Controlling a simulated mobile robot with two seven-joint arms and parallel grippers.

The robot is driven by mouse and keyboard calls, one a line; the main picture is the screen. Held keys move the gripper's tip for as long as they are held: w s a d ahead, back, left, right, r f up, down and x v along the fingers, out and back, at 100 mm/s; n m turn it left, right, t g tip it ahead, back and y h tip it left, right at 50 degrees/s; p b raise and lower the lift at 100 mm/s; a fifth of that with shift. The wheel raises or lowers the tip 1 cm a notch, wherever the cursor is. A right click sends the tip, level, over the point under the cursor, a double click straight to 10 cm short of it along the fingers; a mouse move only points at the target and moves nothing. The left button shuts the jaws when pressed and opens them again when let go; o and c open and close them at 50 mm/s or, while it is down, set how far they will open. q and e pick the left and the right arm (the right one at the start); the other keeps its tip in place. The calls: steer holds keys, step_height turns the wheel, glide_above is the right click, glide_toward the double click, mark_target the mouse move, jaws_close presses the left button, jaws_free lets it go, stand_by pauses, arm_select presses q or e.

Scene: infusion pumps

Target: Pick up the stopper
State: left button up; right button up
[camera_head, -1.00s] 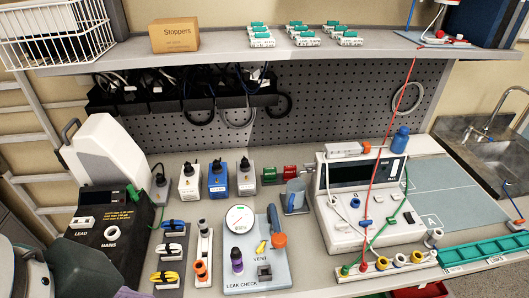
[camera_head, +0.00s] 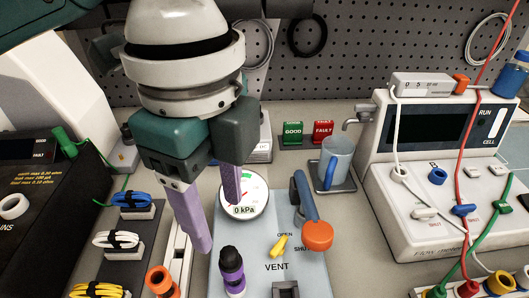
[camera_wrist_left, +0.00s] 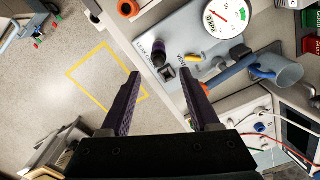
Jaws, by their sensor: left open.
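A dark stopper-like piece with a purple lower part (camera_head: 232,270) stands on the leak-check board (camera_head: 318,278), at the bottom middle of the head view. It also shows as a dark cylinder in the left wrist view (camera_wrist_left: 159,50). My left gripper (camera_head: 214,222) is open and empty, its purple fingers pointing down above the board's left side. The fingertips are just behind and left of the purple piece in the head view. In the left wrist view, the piece lies beyond the gap between the fingers (camera_wrist_left: 160,75). My right gripper is not in view.
A round gauge (camera_head: 243,195) reading 0 kPa, a yellow vent lever (camera_head: 278,246) and an orange-ended blue handle (camera_head: 306,210) share the board. A blue jug (camera_head: 336,163) and flow meter (camera_head: 437,175) stand right. Orange ring (camera_head: 158,280) and cable coils (camera_head: 115,240) stand left.

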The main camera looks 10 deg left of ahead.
mark_target(228, 252)
arm_select(q)
steer(key=f, duration=0.6)
steer(key=shift+s+d+f, duration=0.25)
steer(key=shift+f, duration=0.65)
jaws_close()
